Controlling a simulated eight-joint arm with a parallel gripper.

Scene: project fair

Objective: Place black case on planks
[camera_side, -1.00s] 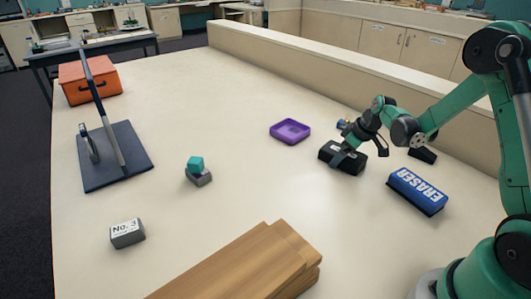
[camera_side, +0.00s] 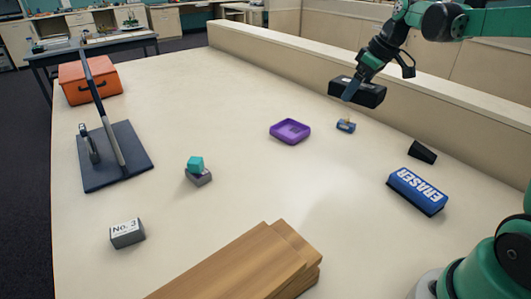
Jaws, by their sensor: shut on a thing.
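The black case (camera_side: 366,95) is a dark oblong box held up in the air at the upper right of the side view. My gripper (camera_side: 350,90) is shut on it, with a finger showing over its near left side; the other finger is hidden. The case is well above the table and clear of it. The planks (camera_side: 240,268) are a stack of light brown wooden boards at the front of the table, far to the lower left of my gripper. Their top is bare.
A teal cube (camera_side: 196,163) on a grey block, a "No. 3" block (camera_side: 127,232) and a stand (camera_side: 115,160) are left.

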